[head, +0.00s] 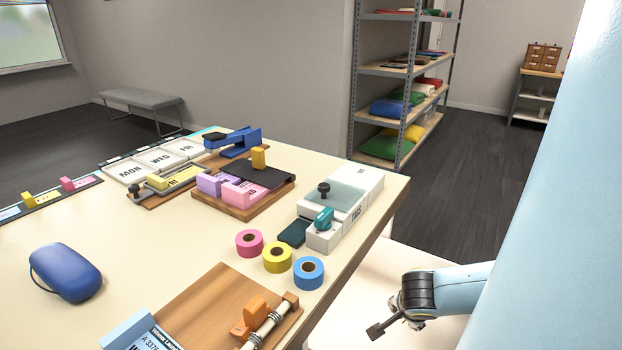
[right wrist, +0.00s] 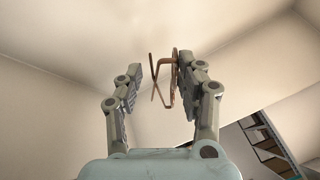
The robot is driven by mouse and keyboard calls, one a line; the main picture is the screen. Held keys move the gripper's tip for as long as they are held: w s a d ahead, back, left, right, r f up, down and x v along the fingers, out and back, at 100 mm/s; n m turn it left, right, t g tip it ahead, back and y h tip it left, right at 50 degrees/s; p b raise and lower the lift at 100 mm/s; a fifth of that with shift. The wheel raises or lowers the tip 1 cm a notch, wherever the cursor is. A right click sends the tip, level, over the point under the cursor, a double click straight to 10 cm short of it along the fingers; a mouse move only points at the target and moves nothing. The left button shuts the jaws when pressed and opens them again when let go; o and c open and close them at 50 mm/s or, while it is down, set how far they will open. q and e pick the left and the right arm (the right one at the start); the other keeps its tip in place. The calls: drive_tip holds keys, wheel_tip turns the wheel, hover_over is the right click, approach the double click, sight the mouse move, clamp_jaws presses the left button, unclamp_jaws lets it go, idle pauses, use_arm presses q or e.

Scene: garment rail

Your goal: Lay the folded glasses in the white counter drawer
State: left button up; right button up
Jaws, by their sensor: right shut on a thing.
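In the right wrist view my right gripper (right wrist: 158,72) is shut on the brown, thin-framed folded glasses (right wrist: 163,78), which stick out between its fingertips, closer to the right finger. In the head view my right arm reaches in from the right, its dark wrist (head: 418,292) above a pale surface beside the counter's right edge; a small dark piece (head: 376,331) juts out to its left, and I cannot tell what it is. I cannot make out the white counter drawer as such in either view. My left gripper is not in view.
The cream counter (head: 150,235) holds a blue pouch (head: 66,272), three tape rolls (head: 277,257), a white tags box (head: 340,205), a wooden board (head: 205,305) and stationery. A lower pale surface (head: 345,315) lies to its right. A metal shelf (head: 400,70) stands behind.

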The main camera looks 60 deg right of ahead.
wheel_tip(320, 180, down, 4)
drive_tip(key=shift+w+r+b, duration=0.1)
drive_tip(key=shift+r+b, duration=0.05)
drive_tip(key=shift+b, duration=0.45)
drive_tip(key=shift+f, duration=0.45)
drive_tip(key=o, duration=0.9)
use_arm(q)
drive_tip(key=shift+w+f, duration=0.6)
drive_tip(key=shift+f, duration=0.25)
